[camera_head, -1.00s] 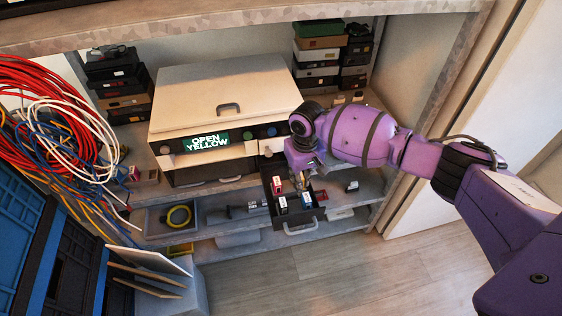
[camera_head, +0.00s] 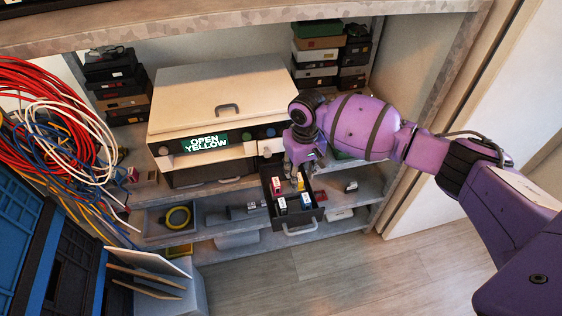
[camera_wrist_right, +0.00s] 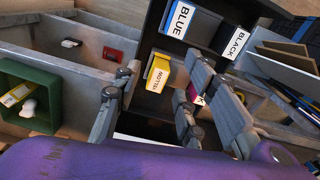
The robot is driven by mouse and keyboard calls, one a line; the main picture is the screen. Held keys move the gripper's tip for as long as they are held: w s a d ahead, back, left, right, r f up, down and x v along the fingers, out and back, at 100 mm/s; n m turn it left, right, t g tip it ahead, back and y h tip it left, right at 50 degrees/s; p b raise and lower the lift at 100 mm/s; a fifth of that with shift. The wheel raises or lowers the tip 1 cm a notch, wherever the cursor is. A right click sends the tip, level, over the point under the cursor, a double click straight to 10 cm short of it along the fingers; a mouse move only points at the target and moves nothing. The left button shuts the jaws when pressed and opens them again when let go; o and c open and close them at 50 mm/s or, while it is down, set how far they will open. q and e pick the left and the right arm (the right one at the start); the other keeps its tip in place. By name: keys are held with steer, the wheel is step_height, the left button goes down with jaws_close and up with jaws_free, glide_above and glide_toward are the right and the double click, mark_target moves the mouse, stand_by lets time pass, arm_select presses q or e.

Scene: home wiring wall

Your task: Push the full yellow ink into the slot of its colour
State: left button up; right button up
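The yellow ink (camera_head: 299,184) stands in the back right part of the pulled-out dark drawer (camera_head: 318,214). Its YELLOW label faces up in the right wrist view (camera_wrist_right: 157,76). I cannot tell how deep it sits. The blue ink (camera_head: 307,201), black ink (camera_head: 282,206) and magenta ink (camera_head: 277,186) share the drawer; the magenta one is partly hidden by a finger in the wrist view. My right gripper (camera_head: 303,164) is above the back of the drawer. Its fingers (camera_wrist_right: 155,105) are apart and empty, short of the yellow ink. My left gripper is out of view.
The printer (camera_head: 222,95) shows OPEN YELLOW on its display (camera_head: 206,142). A green box (camera_wrist_right: 45,98) with a yellow-labelled item and a white piece is beside my right gripper. A red item (camera_wrist_right: 112,54) lies in a neighbouring compartment. Cables (camera_head: 60,120) hang at the left.

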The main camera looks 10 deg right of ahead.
step_height(320, 180, up, 8)
steer(key=shift+o, duration=0.5)
steer(key=o, duration=1.1)
step_height(320, 180, up, 9)
steer(key=p, duration=0.5)
glide_above(301, 181)
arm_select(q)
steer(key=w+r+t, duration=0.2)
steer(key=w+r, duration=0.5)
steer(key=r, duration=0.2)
